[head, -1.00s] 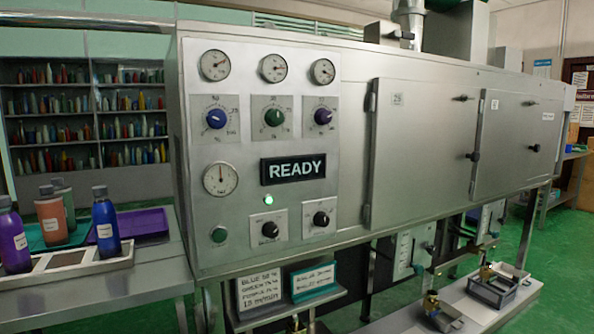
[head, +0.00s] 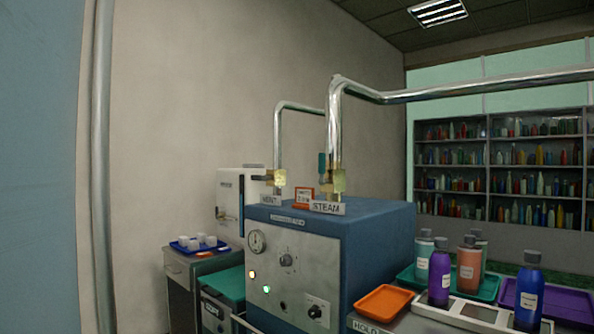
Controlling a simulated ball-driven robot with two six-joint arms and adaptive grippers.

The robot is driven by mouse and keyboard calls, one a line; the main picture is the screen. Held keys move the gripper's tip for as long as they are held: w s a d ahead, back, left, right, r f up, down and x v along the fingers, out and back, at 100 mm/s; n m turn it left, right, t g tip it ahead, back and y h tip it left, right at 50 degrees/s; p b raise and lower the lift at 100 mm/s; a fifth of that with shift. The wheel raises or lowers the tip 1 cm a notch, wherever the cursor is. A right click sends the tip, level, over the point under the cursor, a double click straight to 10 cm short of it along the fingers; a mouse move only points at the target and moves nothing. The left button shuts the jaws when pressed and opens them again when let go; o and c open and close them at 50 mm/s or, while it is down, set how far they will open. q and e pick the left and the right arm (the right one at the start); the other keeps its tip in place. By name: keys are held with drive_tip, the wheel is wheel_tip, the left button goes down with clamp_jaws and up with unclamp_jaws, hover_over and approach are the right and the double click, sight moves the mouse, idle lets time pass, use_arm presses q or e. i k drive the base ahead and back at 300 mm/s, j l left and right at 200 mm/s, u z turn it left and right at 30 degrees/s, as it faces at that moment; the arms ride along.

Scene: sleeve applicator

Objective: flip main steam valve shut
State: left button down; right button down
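In the head view a blue boiler-like box (head: 375,232) with a grey front panel stands at the centre right. A label reading STEAM (head: 327,208) sits on its top, by a brass fitting (head: 338,181) at the foot of the thick steel pipe (head: 334,120). A second label, partly readable as VENT (head: 270,200), stands by another brass fitting (head: 279,178) with a dark handle (head: 260,178) pointing left. The handle of the steam fitting is not clear; a teal upright piece (head: 322,165) shows just behind it. Neither gripper is in view.
An orange tray (head: 384,302) and several bottles (head: 439,275) stand on the bench at right. A blue tray with white cups (head: 199,243) is on a cabinet at left. A grey wall-side pipe (head: 103,160) runs down the left. Bottle shelves (head: 500,165) are at the back right.

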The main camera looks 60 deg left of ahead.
sight(322, 156)
drive_tip(key=u, duration=1.75)
